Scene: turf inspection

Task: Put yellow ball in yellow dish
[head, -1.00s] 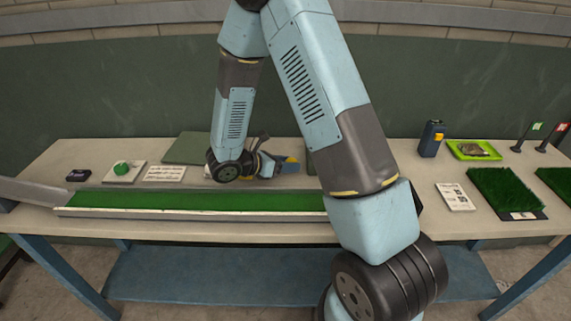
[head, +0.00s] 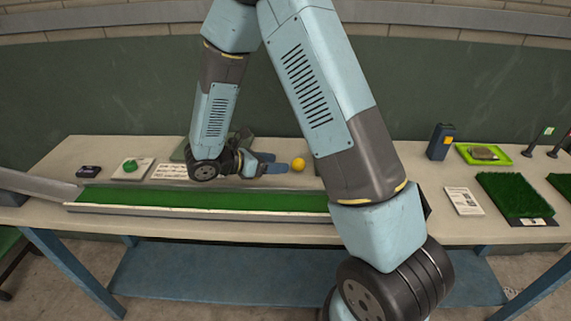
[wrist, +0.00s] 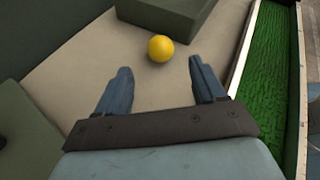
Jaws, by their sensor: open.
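The yellow ball (head: 298,164) rests on the table behind the green turf strip, near its right part. It also shows in the wrist view (wrist: 160,48), just beyond the fingertips. My gripper (head: 277,162) is low over the table, left of the ball and pointing toward it. In the wrist view my gripper (wrist: 160,66) is open and empty, with the ball ahead of the gap between its blue fingers. I see no yellow dish in either view; my arm hides part of the table.
A dark green block (wrist: 168,14) stands just beyond the ball. The turf strip (head: 200,199) with raised pale edges runs along the front. At right are a lime tray (head: 463,153) holding a grey-brown object, a dark blue device (head: 440,141) and a turf sample (head: 514,196).

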